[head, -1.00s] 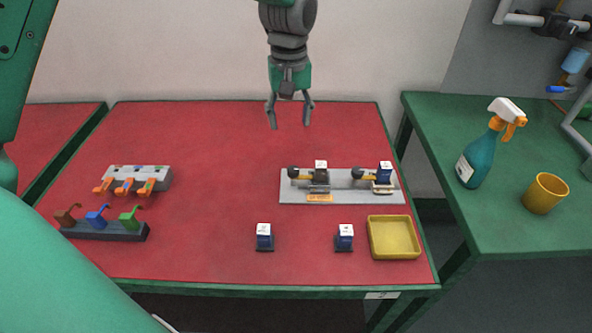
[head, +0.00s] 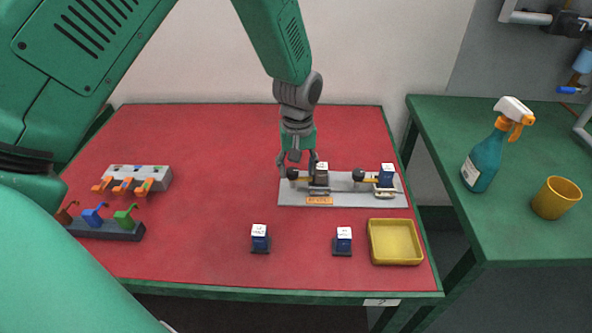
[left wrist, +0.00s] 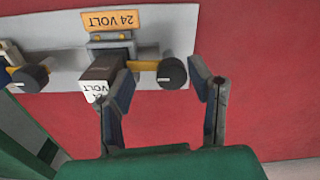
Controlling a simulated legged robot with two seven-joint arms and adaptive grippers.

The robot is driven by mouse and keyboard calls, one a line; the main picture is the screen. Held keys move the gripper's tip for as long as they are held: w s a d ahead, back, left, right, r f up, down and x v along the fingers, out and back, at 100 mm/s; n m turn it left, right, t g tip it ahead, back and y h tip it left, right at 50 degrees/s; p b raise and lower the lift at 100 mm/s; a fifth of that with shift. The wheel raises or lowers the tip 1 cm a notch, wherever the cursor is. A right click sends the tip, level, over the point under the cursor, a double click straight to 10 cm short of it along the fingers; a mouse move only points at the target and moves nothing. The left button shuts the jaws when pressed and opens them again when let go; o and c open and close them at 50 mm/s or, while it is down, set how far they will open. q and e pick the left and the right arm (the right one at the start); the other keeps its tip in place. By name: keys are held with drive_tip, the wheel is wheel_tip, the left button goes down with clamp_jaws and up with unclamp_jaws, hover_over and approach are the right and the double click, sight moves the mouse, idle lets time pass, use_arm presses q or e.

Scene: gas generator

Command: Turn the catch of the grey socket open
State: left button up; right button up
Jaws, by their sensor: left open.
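The grey panel (head: 345,198) lies on the red table and carries two sockets. The left socket holds a dark grey-brown block (head: 321,176) with a white top; the block also shows in the left wrist view (left wrist: 101,68), by the 24 VOLT label (left wrist: 112,20). Its catch is a yellow arm with a black round knob (left wrist: 171,73), pointing sideways from the socket. My left gripper (head: 298,158) is open above this catch. In the left wrist view its fingers (left wrist: 163,85) stand on either side of the knob, one overlapping the block in the picture. Contact cannot be told.
The right socket holds a blue block (head: 386,177) with its own black-knobbed catch (head: 359,174). Two loose blue blocks (head: 260,240) (head: 343,241) and a yellow tray (head: 395,243) stand in front. Hook racks (head: 105,229) are at the left. The table's middle is clear.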

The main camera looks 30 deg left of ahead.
sight(288, 168)
use_arm(q)
drive_tip(key=shift+f, duration=0.35)
drive_tip(key=shift+a+f, duration=0.25)
drive_tip(key=shift+a, duration=0.65)
drive_tip(key=shift+a+f, duration=0.1)
drive_tip(key=shift+a, duration=0.2)
drive_tip(key=shift+c, duration=1.3)
drive_tip(key=shift+a, duration=0.15)
drive_tip(key=c, duration=0.7)
drive_tip(key=shift+w, duration=0.1)
clamp_jaws()
drive_tip(key=shift+d, duration=0.8)
drive_tip(key=shift+a, duration=0.25)
use_arm(e)
drive_tip(key=shift+w+a+r, duration=0.15)
drive_tip(key=shift+w+a, duration=0.05)
drive_tip(key=shift+a, duration=0.5)
